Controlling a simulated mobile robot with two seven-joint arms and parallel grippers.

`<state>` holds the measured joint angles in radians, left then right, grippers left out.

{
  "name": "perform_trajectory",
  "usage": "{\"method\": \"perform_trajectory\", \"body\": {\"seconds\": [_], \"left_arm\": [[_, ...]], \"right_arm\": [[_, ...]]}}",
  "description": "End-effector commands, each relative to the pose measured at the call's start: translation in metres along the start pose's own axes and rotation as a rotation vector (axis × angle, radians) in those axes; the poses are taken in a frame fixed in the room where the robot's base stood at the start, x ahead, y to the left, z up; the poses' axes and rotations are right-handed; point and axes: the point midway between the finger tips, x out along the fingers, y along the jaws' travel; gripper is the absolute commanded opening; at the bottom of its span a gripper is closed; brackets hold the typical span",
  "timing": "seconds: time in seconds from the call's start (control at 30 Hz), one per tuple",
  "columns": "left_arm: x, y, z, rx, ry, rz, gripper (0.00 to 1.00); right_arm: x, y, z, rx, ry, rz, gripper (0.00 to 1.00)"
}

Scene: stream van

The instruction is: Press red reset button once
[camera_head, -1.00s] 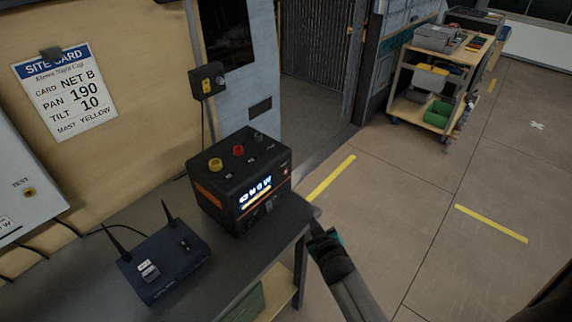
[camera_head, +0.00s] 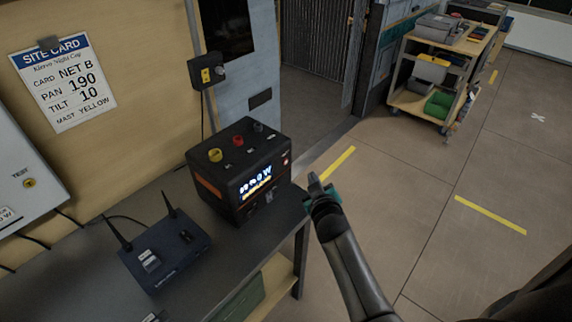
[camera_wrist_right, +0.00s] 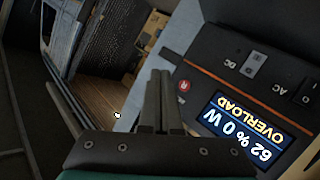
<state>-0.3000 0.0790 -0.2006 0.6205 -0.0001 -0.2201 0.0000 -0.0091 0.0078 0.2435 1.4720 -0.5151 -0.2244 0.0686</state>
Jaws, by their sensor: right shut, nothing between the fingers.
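A black power box (camera_head: 222,192) with orange trim stands on the grey bench. Its lit display (camera_head: 256,187) reads "62 % 0 W OVERLOAD" in the right wrist view (camera_wrist_right: 243,130). A small round red button (camera_wrist_right: 183,86) marked R sits on the front face beside the display; it also shows in the head view (camera_head: 286,161). My right gripper (camera_head: 315,180) is shut and empty, just off the box's right front, apart from the button. In the wrist view its fingers (camera_wrist_right: 161,82) lie together, left of the button. My left gripper is out of view.
Yellow, red and black knobs (camera_head: 238,140) stand on the box top. A blue router (camera_head: 165,255) with two antennas sits left of the box on the bench (camera_head: 85,265). A wall switch box (camera_head: 207,72) is behind. A loaded cart (camera_head: 415,105) stands far right; floor between is open.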

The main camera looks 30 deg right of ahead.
Motion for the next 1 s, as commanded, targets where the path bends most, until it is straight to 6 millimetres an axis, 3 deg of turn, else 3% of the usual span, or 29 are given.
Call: {"method": "perform_trajectory", "body": {"seconds": [0.2,0.4,1.0], "left_arm": [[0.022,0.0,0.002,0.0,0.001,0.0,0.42],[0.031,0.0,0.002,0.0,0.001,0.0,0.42],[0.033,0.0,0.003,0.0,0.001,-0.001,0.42]], "right_arm": [[0.024,-0.018,-0.014,0.0,0.002,0.0,0.0],[0.037,-0.029,-0.025,0.001,0.0,-0.001,0.0],[0.042,-0.032,-0.03,-0.001,-0.001,-0.001,0.0]]}}
